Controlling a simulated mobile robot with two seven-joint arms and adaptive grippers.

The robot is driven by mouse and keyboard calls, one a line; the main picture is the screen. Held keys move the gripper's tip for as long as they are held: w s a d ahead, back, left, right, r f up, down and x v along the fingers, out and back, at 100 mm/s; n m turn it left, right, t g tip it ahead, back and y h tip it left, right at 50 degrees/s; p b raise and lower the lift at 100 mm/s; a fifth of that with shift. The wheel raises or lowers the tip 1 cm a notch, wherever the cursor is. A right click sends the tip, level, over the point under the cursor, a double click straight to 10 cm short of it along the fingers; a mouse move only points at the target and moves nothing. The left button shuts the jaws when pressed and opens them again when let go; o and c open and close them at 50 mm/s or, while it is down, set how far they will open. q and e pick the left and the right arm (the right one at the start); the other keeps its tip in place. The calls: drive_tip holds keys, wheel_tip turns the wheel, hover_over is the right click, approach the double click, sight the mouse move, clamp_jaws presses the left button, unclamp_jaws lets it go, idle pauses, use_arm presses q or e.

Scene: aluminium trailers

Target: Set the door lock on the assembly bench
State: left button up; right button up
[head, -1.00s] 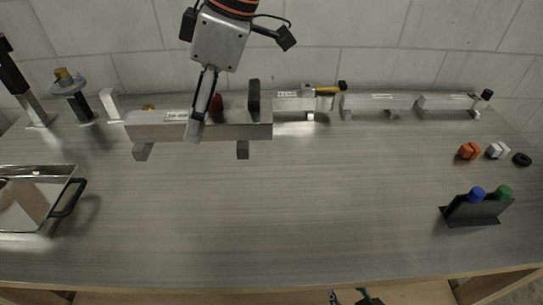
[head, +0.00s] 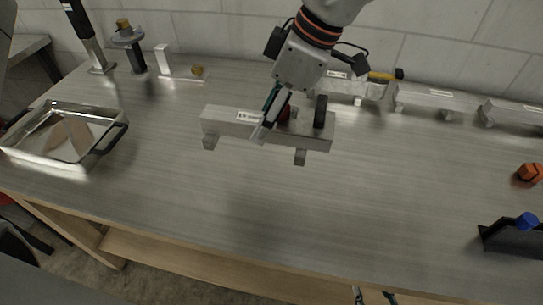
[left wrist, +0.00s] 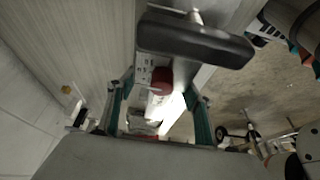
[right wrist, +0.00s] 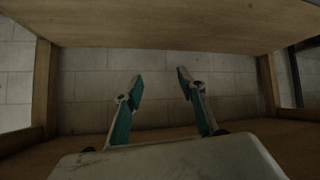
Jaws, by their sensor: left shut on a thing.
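The door lock (head: 222,124) is a long pale metal bar with a printed label, two short feet, a red knob and a black handle. In the head view it is left of centre, in front of the back row. My left gripper (head: 263,130) comes from above and is shut on it. The left wrist view shows the black handle (left wrist: 195,39) up close and the red knob (left wrist: 160,77) between the fingers. The bar appears held above the bench (head: 150,190); the exact gap is unclear. My right gripper (right wrist: 158,88) is open and empty, low by the bench's wooden underframe.
A metal tray (head: 107,146) with black handles stands at the left. Similar bars (head: 430,98) line the back right. An orange block (head: 530,173) and a dark holder with a blue cap (head: 527,221) are at the right. The front middle of the bench is clear.

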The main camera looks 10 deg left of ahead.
sight(296, 120)
use_arm(q)
wheel_tip(296, 120, down, 12)
drive_tip(key=shift+r+b, duration=0.1)
drive_tip(key=shift+b, duration=0.55)
drive_tip(key=o, duration=1.6)
drive_tip(key=p+v, duration=0.1)
drive_tip(key=v, duration=1.1)
drive_tip(key=shift+d, duration=0.1)
